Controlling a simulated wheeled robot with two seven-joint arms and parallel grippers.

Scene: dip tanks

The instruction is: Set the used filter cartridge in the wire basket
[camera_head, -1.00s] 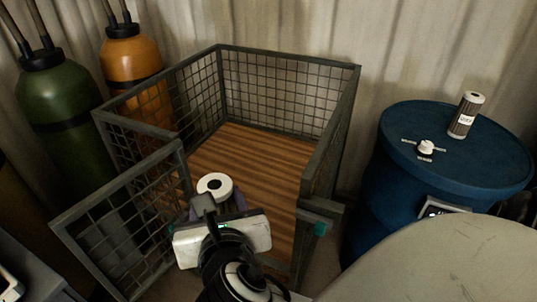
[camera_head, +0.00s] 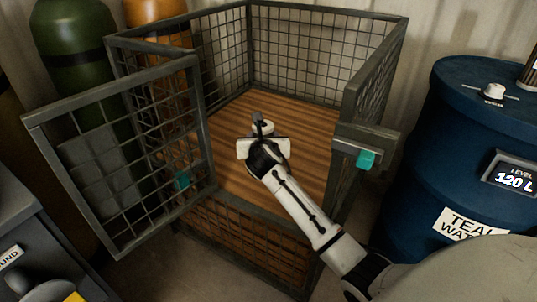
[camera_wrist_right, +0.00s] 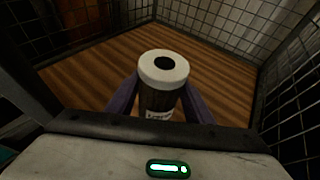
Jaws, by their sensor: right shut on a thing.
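The wire basket (camera_head: 345,132) is a large cage with dark mesh walls and a brown slatted floor. Its front gate (camera_head: 120,150) is swung open to the left. My right gripper (camera_head: 262,130) is inside the basket, over the floor. In the right wrist view, the gripper (camera_wrist_right: 160,106) is shut on the upright used filter cartridge (camera_wrist_right: 163,70), which has a white ring-shaped top with a dark hole and a dark pleated body with a label. Whether its bottom touches the floor is hidden. My left gripper is not in view.
A blue drum (camera_head: 455,140) stands right of the basket, with a white knob (camera_head: 494,91) and part of another cartridge (camera_head: 532,70) on top. Green (camera_head: 75,50) and orange (camera_head: 155,12) cylinders stand behind left. The basket floor around the held cartridge is clear.

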